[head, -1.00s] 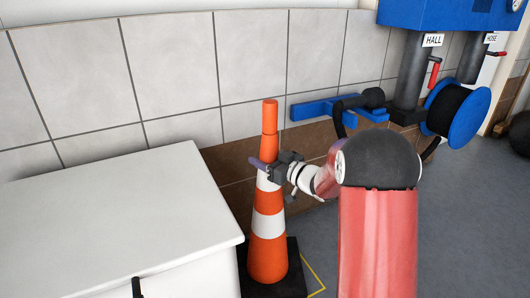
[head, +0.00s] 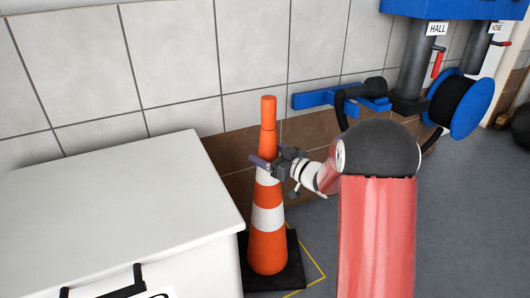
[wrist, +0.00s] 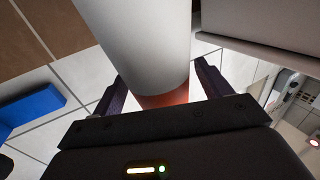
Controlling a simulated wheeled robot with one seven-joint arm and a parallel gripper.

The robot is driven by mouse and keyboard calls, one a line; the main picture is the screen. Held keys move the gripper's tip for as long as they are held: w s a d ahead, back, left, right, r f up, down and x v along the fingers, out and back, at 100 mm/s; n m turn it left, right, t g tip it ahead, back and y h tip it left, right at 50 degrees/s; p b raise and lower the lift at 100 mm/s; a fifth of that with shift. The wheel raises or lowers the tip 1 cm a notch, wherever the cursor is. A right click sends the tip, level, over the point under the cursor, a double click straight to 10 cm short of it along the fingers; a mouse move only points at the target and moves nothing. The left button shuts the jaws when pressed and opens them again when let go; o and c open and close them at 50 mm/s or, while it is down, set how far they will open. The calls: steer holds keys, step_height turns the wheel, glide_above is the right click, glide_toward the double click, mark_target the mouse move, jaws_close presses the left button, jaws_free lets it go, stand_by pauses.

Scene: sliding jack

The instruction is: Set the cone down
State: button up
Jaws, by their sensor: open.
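The orange and white striped cone (head: 268,217) stands upright on its black square base (head: 290,279) on the floor, beside the white cabinet. Yellow floor lines (head: 318,269) show at the right of the base. My gripper (head: 263,164) is at the upper part of the cone, at a white band. In the wrist view my gripper (wrist: 160,88) is open, with one finger on each side of the cone (wrist: 140,45). Whether the fingers touch the cone cannot be told. The cone hides part of the fingers.
The white cabinet (head: 110,215) with black handles is close on the cone's left. The tiled wall (head: 175,60) is behind. A blue bracket (head: 318,98), dark pipes and a blue reel (head: 465,105) are at the back right. Grey floor on the right is clear.

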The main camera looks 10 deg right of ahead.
steer(key=v, duration=1)
steer(key=s+d+r+m+h, duration=0.6)
steer(key=r+h, duration=0.3)
steer(key=h, duration=0.4)
steer(key=s+a+f+g, duration=0.1)
steer(key=s+a+g, duration=0.1)
steer(key=s, duration=0.6)
steer(key=s+a+f+m+g+y, duration=0.1)
steer(key=s+a+f+g, duration=0.1)
steer(key=s, duration=0.6)
steer(key=s+a+f+m+g, duration=0.1)
steer(key=s+a+g, duration=0.3)
steer(key=s, duration=0.5)
steer(key=shift+a+f, duration=0.2)
steer(key=shift+f, duration=0.2)
